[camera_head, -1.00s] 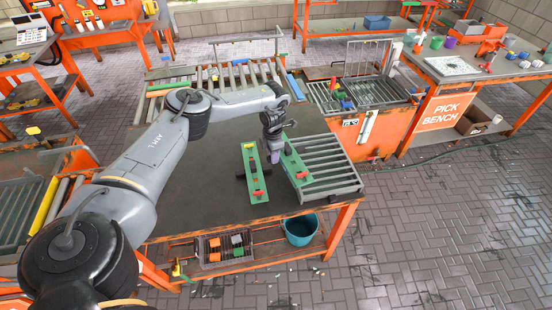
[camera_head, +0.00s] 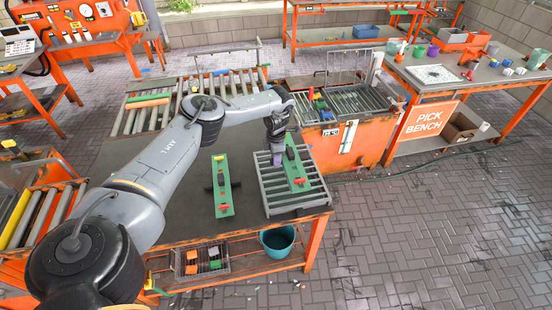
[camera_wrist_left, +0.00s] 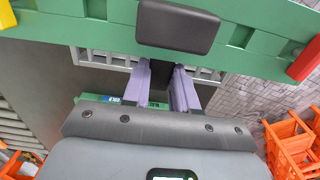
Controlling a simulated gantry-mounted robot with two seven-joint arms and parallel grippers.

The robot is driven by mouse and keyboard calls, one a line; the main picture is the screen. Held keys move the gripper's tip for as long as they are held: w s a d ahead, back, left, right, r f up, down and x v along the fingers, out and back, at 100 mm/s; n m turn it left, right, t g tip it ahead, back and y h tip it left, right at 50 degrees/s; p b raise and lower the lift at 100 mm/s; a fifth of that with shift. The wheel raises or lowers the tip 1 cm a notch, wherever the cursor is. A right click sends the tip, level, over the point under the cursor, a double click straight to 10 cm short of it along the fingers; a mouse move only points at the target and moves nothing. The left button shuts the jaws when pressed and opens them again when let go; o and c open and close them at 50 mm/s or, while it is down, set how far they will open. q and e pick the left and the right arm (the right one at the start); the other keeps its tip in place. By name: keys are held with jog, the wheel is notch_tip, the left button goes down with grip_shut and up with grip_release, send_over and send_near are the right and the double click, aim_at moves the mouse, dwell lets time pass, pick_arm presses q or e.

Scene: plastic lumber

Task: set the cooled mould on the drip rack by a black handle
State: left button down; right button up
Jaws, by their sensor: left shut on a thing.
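The mould (camera_wrist_left: 70,27) spans that view. I cannot tell whether its underside touches the slats. A second green mould (camera_head: 222,188) with a black handle lies on the dark table left of the rack. My right gripper is not in view.
The dark table (camera_head: 175,205) is clear left of the second mould. A roller conveyor (camera_head: 150,115) and an orange tank (camera_head: 345,140) stand behind. A teal bucket (camera_head: 277,240) and a wire basket (camera_head: 200,262) sit on the shelf below. The pick bench (camera_head: 430,95) is at right.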

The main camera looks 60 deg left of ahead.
pick_arm(q)
jog(key=shift+w+r, duration=0.1)
jog(key=shift+r, duration=0.05)
jog(key=shift+p, duration=0.4)
notch_tip(320, 180, down, 5)
jog(key=b, duration=0.3)
jog(key=shift+r, duration=0.1)
jog(key=shift+f+b, duration=0.95)
jog(key=shift+f, duration=0.1)
jog(key=shift+w, duration=0.1)
jog(key=shift+f, duration=0.15)
dwell(0.5)
jog(key=shift+f, duration=0.25)
dwell(0.7)
jog(key=shift+f+b, duration=0.2)
jog(key=shift+b, duration=0.15)
